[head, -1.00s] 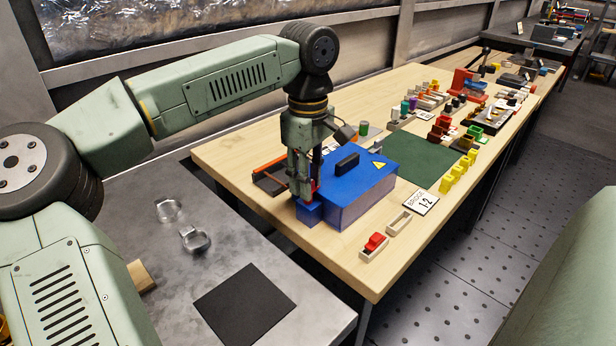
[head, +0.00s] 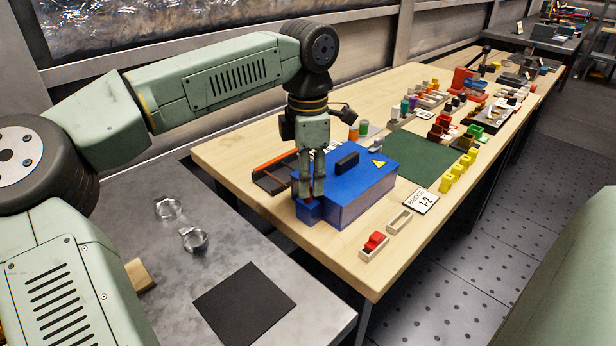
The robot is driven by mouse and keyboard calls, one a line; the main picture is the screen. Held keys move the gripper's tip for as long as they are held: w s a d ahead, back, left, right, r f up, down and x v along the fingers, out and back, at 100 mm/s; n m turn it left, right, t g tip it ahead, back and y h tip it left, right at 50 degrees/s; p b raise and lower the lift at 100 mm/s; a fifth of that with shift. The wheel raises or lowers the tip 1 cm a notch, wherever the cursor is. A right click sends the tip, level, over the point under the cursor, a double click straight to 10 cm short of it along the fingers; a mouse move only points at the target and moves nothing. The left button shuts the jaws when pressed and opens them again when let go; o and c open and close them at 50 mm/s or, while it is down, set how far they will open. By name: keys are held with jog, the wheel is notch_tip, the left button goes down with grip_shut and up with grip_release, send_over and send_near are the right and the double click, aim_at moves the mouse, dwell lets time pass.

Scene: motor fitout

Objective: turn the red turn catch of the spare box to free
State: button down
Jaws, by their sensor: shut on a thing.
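The spare box (head: 362,204) is blue with a black handle on its lid and a yellow warning triangle. It stands near the corner of the wooden table. My gripper (head: 310,192) points down at the box's near left end, just above a small blue block (head: 308,211) there. The gripper is shut on the red turn catch (head: 318,187), of which only a sliver of red shows by the fingers. The fingers hide most of the catch, so I cannot tell its angle.
A tray with an orange-red edge (head: 275,162) lies behind my gripper. A sign reading 1-2 (head: 421,202), a holder with a red piece (head: 375,246) and an empty holder (head: 399,222) sit right of the box. A green mat (head: 423,158) lies beyond.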

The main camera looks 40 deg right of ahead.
jog(key=n, duration=0.5)
jog(key=shift+n+b, duration=0.3)
jog(key=shift+n, duration=0.4)
jog(key=c, duration=1.2)
grip_release()
jog(key=shift+c, duration=0.2)
notch_tip(320, 180, up, 12)
